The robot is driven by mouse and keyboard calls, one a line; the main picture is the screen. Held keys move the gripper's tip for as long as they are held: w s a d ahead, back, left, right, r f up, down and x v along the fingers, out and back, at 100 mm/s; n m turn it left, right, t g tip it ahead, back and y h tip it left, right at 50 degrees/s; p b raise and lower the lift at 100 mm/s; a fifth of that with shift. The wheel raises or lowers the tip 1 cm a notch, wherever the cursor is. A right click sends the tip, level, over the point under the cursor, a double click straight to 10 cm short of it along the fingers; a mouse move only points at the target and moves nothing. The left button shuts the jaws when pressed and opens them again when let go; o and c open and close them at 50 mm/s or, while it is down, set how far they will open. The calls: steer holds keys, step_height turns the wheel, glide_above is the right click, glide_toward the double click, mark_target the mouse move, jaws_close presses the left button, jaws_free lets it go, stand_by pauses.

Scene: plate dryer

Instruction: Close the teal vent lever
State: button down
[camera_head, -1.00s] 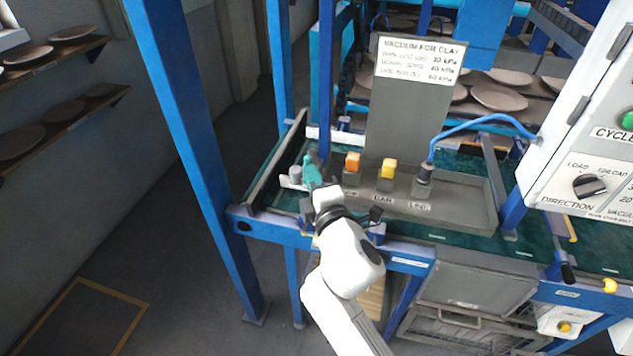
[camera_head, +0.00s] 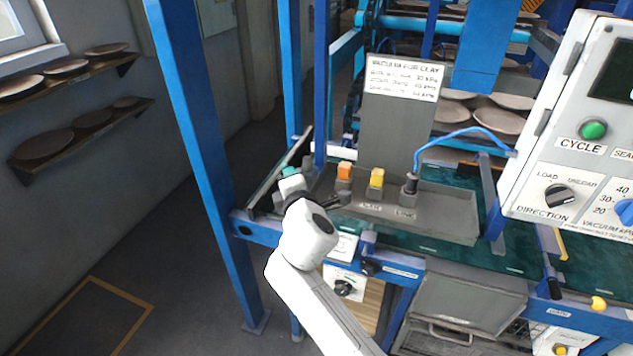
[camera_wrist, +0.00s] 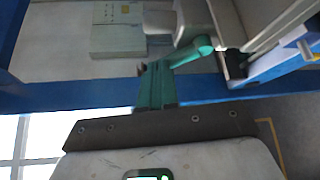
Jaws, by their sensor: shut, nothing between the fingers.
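In the wrist view the teal vent lever (camera_wrist: 190,54) runs from a rounded end at right down to my fingertips. A pale grey block stands beside it. My gripper (camera_wrist: 156,70) has its teal fingers together, empty, at the lever's left end. They look touching or very close; I cannot tell which. In the head view my gripper (camera_head: 290,173) is at the left end of the table, left of the orange block. Only a small teal patch shows there, and I cannot tell lever from fingers. My white wrist hides the rest.
An orange-topped block (camera_head: 344,171), a yellow-topped block (camera_head: 377,178) and a hose fitting (camera_head: 410,184) stand in the grey tray (camera_head: 455,228). A blue post (camera_head: 193,150) rises left of my arm. The control box (camera_head: 575,130) is at right.

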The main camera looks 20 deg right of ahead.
steer(key=shift+w+a+f+n+g, duration=0.25)
steer(key=shift+w+a+f, duration=0.2)
steer(key=shift+a+f, duration=0.2)
steer(key=shift+w+a+f+n+g, duration=0.25)
steer(key=shift+w+a+f, duration=0.2)
steer(key=shift+a+f, duration=0.15)
stand_by(0.4)
